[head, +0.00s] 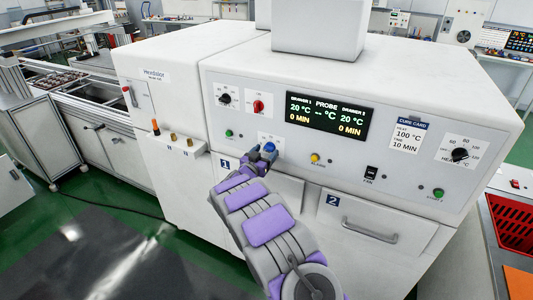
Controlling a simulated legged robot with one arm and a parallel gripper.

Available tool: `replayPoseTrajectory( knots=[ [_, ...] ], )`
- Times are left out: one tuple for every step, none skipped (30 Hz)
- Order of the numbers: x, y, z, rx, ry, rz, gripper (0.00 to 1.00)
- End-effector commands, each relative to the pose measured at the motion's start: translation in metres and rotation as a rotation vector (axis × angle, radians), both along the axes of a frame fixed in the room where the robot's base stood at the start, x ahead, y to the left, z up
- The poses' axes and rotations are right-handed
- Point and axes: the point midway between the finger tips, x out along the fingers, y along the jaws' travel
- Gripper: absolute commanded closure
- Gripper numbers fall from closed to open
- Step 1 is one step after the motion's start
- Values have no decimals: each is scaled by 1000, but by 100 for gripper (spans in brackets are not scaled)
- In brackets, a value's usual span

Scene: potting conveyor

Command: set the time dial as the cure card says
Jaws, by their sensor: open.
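The cure card (407,135) on the right of the white oven's front panel reads heat 100 °C, time 10 min. The display (327,121) shows 20 °C and 0 min for both drawers, with dashes for the probe. My open gripper (262,153) is at the panel above drawer 1, by a blue knob (269,147) on a small white scale plate. The gripper partly hides this plate, and its label is unreadable. I cannot tell whether the fingers touch the knob. A black heat dial (459,154) sits at the far right.
A black knob (223,98) and a red knob (258,107) sit at the panel's upper left. A yellow button (314,158), a fan switch (371,173) and green buttons are also there. Drawer 2's handle (370,232) juts out below. A red crate (512,222) stands at right.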

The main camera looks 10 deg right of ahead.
Motion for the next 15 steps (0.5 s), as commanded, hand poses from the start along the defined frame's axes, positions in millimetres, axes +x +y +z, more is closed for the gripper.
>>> replayPoseTrajectory(
  knots=[
    [4,-4,-1,2,-1,-1,30],
    [6,-5,-1,1,1,-1,30],
    [8,-6,-2,0,1,0,30],
    [9,-6,-1,0,2,0,30],
    [10,-7,-1,0,2,1,30],
    [11,-8,-1,0,1,1,30],
    [12,-8,-1,0,1,1,30],
    [13,-9,0,0,1,1,30],
    [13,-9,0,0,1,1,30],
    [13,-9,0,0,1,1,30],
    [13,-9,0,0,1,1,30],
    [13,-9,0,0,1,1,30],
    [13,-9,0,-1,1,1,30],
    [13,-9,0,-1,1,1,30],
    [13,-9,0,-1,1,1,30]
  ],
)
